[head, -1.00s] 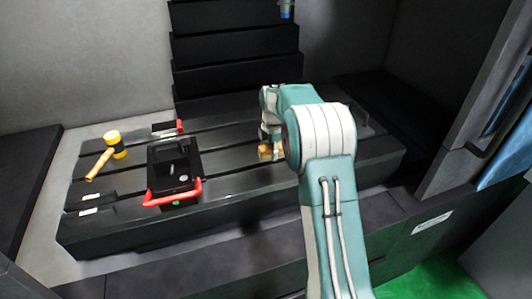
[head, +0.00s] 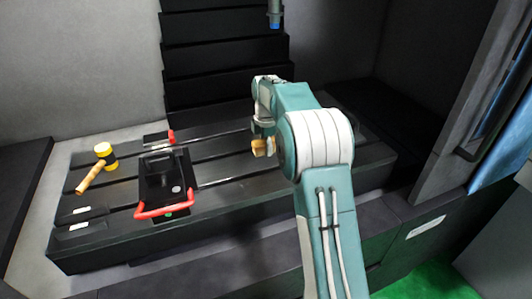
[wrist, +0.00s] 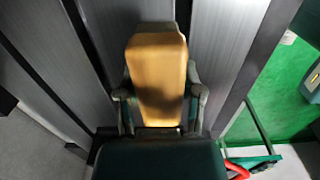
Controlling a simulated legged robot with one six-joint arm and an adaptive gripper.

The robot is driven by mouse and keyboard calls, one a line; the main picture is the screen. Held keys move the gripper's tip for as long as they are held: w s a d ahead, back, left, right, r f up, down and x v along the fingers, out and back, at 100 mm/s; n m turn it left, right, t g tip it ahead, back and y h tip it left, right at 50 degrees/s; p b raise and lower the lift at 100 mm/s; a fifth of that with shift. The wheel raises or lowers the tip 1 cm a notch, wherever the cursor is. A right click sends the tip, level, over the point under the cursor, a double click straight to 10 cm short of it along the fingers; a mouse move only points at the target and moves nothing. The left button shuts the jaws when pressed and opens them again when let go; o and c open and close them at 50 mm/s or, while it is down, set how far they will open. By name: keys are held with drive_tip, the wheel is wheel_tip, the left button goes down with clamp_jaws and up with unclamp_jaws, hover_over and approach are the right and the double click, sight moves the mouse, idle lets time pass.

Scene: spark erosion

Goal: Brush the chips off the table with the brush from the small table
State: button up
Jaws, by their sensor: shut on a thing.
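My gripper (head: 263,132) is shut on a brush with a pale wooden body (head: 264,147), over the right middle of the dark slotted table (head: 225,190). In the wrist view the brush (wrist: 158,65) lies between the two fingers of my gripper (wrist: 160,98), with its broad tan face toward the camera. The bristles are not visible. The slotted table (wrist: 225,50) shows behind it. I cannot tell whether the brush touches the table. I cannot make out any chips in these frames. I cannot identify the small table.
A black block with a red handle (head: 168,210) sits on the table left of the gripper. A yellow-headed mallet (head: 92,176) lies further left. A dark stepped bellows (head: 225,65) rises behind, and a blue-tipped nozzle (head: 274,15) hangs above. Green floor (head: 430,275) shows at lower right.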

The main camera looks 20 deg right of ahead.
drive_tip(key=shift+r, duration=0.35)
drive_tip(key=shift+r, duration=1.5)
drive_tip(key=shift+s, duration=0.15)
